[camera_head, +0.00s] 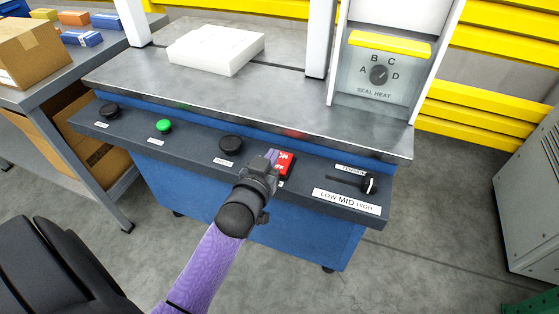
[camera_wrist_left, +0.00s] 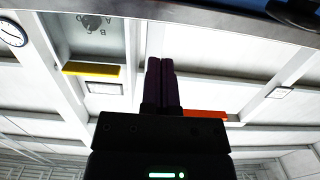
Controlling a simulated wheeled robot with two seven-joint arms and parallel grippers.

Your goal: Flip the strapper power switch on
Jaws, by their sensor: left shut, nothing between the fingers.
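The red power switch (camera_head: 285,163) with white lettering sits on the dark sloped control panel of the blue strapper (camera_head: 160,185). My left gripper (camera_head: 272,157) is shut and empty, its purple fingertips at the left edge of the red switch and partly covering it. I cannot tell whether they touch it. In the left wrist view the closed fingers (camera_wrist_left: 160,82) show dark against a bright ceiling. That view appears upside down, and the switch cannot be made out surely there. My right gripper is not in view.
The panel also holds a green button (camera_head: 164,126), black knobs (camera_head: 231,144) and a tension slider (camera_head: 369,184). A white block (camera_head: 215,49) lies on the metal top. A seal heat dial (camera_head: 379,74) stands at the back right. A side table with a cardboard box (camera_head: 30,52) is at left.

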